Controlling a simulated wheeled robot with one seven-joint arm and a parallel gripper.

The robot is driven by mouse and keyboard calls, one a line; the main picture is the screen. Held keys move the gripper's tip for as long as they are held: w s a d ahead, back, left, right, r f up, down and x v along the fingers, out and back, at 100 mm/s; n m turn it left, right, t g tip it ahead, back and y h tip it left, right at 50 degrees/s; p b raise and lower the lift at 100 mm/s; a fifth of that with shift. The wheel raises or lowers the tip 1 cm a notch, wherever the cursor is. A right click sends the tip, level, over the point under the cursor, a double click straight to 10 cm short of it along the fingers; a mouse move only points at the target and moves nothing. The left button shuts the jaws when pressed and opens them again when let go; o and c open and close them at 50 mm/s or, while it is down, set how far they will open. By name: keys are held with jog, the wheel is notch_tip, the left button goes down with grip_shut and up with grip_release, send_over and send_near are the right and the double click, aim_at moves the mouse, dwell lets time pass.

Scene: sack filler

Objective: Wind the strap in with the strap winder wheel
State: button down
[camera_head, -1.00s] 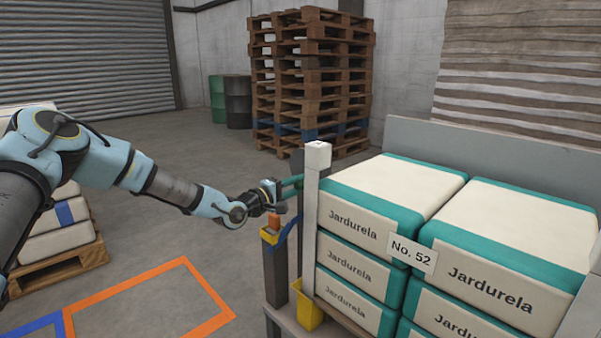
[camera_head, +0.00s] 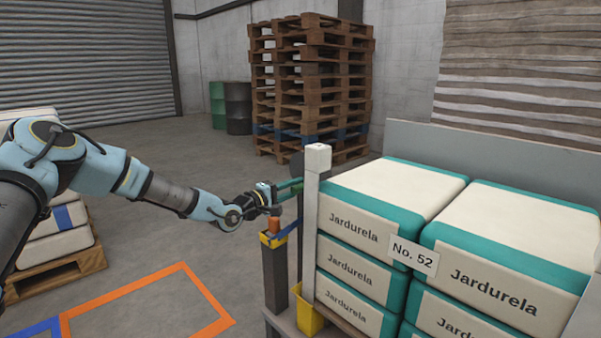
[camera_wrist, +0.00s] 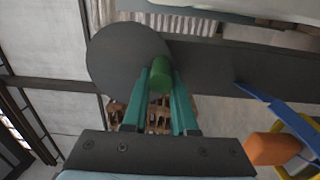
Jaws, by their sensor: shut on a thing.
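The strap winder wheel is a dark grey disc (camera_wrist: 115,65) with a green cylindrical handle (camera_wrist: 160,78) in the wrist view. My gripper (camera_wrist: 160,90) has its two green fingers shut on either side of this handle. In the head view my gripper (camera_head: 290,187) reaches in from the left beside the white post (camera_head: 313,235). The wheel (camera_head: 297,162) shows there only as a dark edge, mostly hidden by the post and fingers. The blue strap (camera_head: 284,236) runs by the yellow-topped dark post below my gripper; it also shows in the wrist view (camera_wrist: 280,108).
An orange block (camera_head: 274,225) sits atop the dark post (camera_head: 275,280), close under my gripper. Stacked Jardurela sacks (camera_head: 395,200) stand just right of the white post. A yellow bin (camera_head: 309,318) is below. The floor to the left is open, with an orange outline (camera_head: 150,290).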

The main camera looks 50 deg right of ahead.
jog(key=shift+w+f, duration=0.3)
jog(key=shift+f, duration=0.5)
jog(key=shift+d+r, duration=0.1)
jog(key=shift+w, duration=0.15)
jog(key=shift+w+d+r, duration=0.1)
jog(key=shift+w+r, duration=0.05)
jog(key=shift+w, duration=0.25)
jog(key=shift+r, duration=0.1)
jog(key=shift+r, duration=0.1)
